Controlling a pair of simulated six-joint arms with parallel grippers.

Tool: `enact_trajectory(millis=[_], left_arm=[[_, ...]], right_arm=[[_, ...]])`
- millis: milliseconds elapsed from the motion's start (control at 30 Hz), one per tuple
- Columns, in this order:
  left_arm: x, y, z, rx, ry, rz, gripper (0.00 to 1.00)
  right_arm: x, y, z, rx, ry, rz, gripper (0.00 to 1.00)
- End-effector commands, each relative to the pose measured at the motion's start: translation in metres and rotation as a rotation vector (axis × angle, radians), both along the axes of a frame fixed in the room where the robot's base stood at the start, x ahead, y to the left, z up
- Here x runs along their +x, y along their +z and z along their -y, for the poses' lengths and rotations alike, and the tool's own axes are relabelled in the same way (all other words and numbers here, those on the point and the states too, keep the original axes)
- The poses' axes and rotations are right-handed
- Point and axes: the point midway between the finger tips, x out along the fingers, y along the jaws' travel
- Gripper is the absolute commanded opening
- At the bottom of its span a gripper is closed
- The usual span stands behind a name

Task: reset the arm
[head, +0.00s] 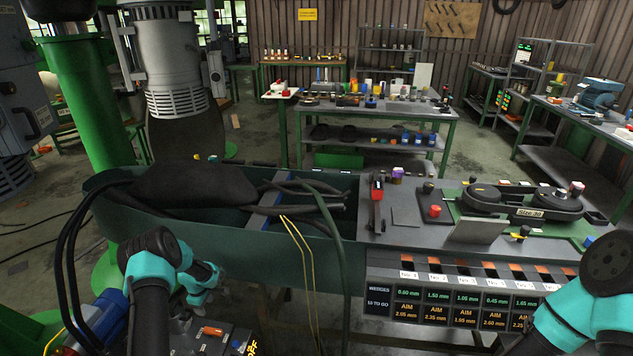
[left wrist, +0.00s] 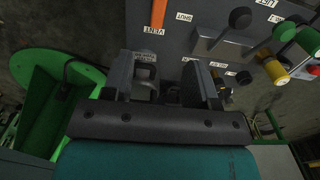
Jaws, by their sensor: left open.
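My left arm comes in at the lower left of the head view, bent down over a dark control panel (head: 225,343). In the left wrist view my left gripper (left wrist: 167,78) is open, with its two grey fingers apart and nothing seen between them. The fingers point toward the grey panel (left wrist: 200,15), which carries an orange lever (left wrist: 159,13) by a VENT label, a SHUT label and several knobs. Whether the fingers touch the panel cannot be told. My right arm shows at the right edge of the head view; its gripper is out of view.
A green trough (head: 230,228) with dark hoses stands ahead. Right of it is a grey bench (head: 400,238) with a red-and-black tool (head: 377,190), a "Size 30" fixture (head: 530,212) and a wedge rack (head: 470,285). Yellow cables (head: 305,262) hang from the trough.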

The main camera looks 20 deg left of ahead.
Motion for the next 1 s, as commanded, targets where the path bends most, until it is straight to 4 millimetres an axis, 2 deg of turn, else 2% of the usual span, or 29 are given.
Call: enact_trajectory(millis=[67,167,333,467,600,700,900,1000], left_arm=[[0.002,0.0,0.016,-0.018,-0.043,0.009,0.53],[0.004,0.001,0.052,-0.056,-0.143,0.031,0.53],[-0.004,0.007,0.141,-0.143,-0.402,0.094,0.53],[-0.022,0.019,0.211,-0.197,-0.609,0.152,0.53],[-0.052,0.035,0.277,-0.231,-0.823,0.21,0.53],[-0.08,0.05,0.317,-0.243,-0.973,0.247,0.53],[-0.145,0.084,0.379,-0.236,-1.267,0.302,0.53],[-0.176,0.1,0.396,-0.223,-1.391,0.316,0.53]], right_arm=[[0.0,0.0,0.0,0.0,0.0,0.0,0.43],[0.0,0.0,0.0,0.0,0.0,0.0,0.43],[0.0,0.0,0.0,0.0,0.0,0.0,0.43],[0.0,0.0,0.0,0.0,0.0,0.0,0.43],[0.0,0.0,0.0,0.0,0.0,0.0,0.43],[0.0,0.0,0.0,0.0,0.0,0.0,0.43],[0.0,0.0,0.0,0.0,0.0,0.0,0.43],[0.0,0.0,0.0,0.0,0.0,0.0,0.43]])
